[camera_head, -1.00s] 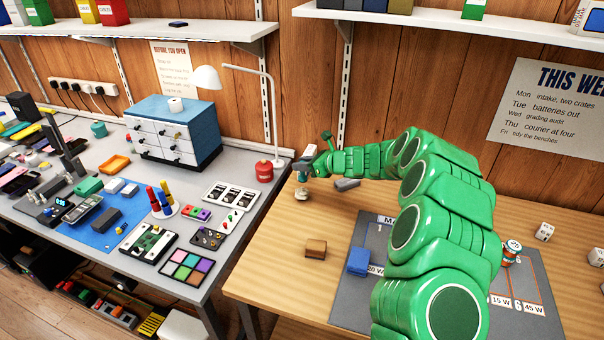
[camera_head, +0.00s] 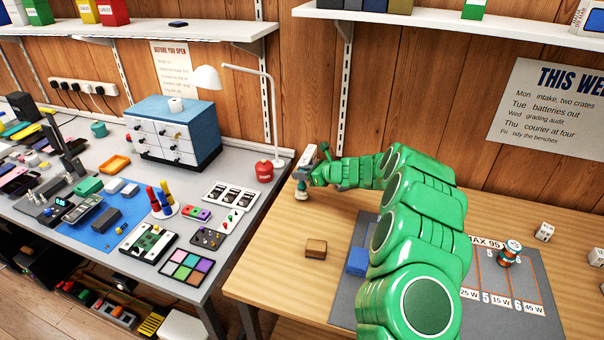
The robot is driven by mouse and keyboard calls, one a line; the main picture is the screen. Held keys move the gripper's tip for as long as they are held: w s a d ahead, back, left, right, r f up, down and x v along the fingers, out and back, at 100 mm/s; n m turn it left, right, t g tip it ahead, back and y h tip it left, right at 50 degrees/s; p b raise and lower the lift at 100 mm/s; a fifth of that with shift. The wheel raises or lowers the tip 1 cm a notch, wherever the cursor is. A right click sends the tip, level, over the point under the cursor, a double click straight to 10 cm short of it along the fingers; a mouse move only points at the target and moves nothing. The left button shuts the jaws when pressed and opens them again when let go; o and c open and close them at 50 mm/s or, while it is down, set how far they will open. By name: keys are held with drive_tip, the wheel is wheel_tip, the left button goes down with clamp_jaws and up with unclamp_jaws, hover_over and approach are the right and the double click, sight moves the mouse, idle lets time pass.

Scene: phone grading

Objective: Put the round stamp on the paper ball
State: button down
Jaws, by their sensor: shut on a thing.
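My gripper (camera_head: 302,178) is at the far left corner of the wooden table, at the end of my green arm. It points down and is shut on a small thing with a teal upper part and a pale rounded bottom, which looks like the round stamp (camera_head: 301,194). The jaws cover much of it. It is at or just above the wood; I cannot tell which. No paper ball can be made out for certain. A small white rounded lump (camera_head: 176,104) on the blue drawer cabinet could be one, or a roll.
A brown block (camera_head: 316,249) and a blue block (camera_head: 357,262) lie in front on the wooden table (camera_head: 270,270). A grey marked mat (camera_head: 480,318) bears a striped can (camera_head: 510,252).

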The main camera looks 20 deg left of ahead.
drive_tip(key=shift+f, duration=0.1)
drive_tip(key=c, duration=0.8)
unclamp_jaws()
drive_tip(key=shift+c, duration=0.2)
drive_tip(key=shift+d+r, duration=0.1)
drive_tip(key=shift+r, duration=0.1)
drive_tip(key=v, duration=1.1)
drive_tip(key=shift+s+d, duration=0.15)
drive_tip(key=shift+d, duration=0.25)
drive_tip(key=shift+r, duration=0.1)
